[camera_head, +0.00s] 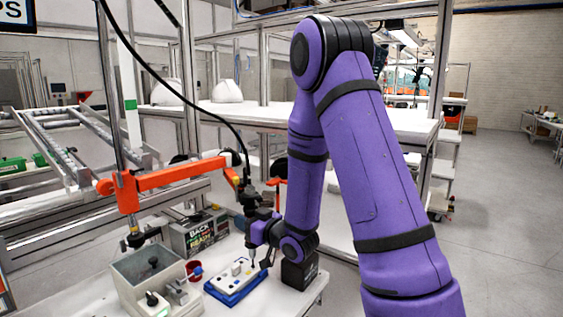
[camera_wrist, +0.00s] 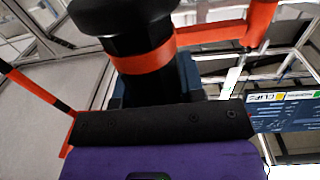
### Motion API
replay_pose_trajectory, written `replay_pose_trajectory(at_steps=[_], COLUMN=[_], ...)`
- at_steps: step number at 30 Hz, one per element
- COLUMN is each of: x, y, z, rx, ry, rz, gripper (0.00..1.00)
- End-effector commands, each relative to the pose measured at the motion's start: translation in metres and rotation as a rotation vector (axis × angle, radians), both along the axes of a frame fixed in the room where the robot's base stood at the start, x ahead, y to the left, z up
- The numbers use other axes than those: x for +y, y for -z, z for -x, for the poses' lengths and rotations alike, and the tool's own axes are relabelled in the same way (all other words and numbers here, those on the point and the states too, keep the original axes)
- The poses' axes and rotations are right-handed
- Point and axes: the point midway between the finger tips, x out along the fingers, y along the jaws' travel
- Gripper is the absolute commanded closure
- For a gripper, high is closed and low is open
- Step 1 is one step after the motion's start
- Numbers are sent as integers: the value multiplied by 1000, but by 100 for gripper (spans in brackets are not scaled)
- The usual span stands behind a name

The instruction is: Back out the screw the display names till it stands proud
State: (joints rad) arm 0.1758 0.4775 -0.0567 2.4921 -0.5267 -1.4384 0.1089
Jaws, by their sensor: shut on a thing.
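My gripper (camera_head: 256,229) is shut on a black power screwdriver (camera_head: 249,198) that hangs upright from an orange arm. In the wrist view the screwdriver (camera_wrist: 140,80) is a thick black body with an orange ring, close against the gripper. Its bit points down over the right part of a white block (camera_head: 236,274) in a blue tray (camera_head: 240,292). I cannot tell whether the bit touches the block. Screws on the block are too small to tell apart. A display (camera_head: 200,234) behind reads "BACK" at the top and seemingly "READY" below; the screw's name is not legible.
A grey box (camera_head: 130,272) with black-knobbed parts stands left of the tray. A black block (camera_head: 299,272) stands right of the tray. The orange support arm (camera_head: 165,178) spans above the table (camera_head: 290,300).

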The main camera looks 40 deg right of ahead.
Motion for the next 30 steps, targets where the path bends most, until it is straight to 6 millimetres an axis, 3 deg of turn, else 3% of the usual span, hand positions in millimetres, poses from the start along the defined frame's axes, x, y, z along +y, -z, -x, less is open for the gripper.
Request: replay_pose_trajectory(at_steps=[10,30], x=[0,0], y=[1,-55], z=[2,1], rx=[15,3], ry=[0,0], rz=[2,0], gripper=[100,100])
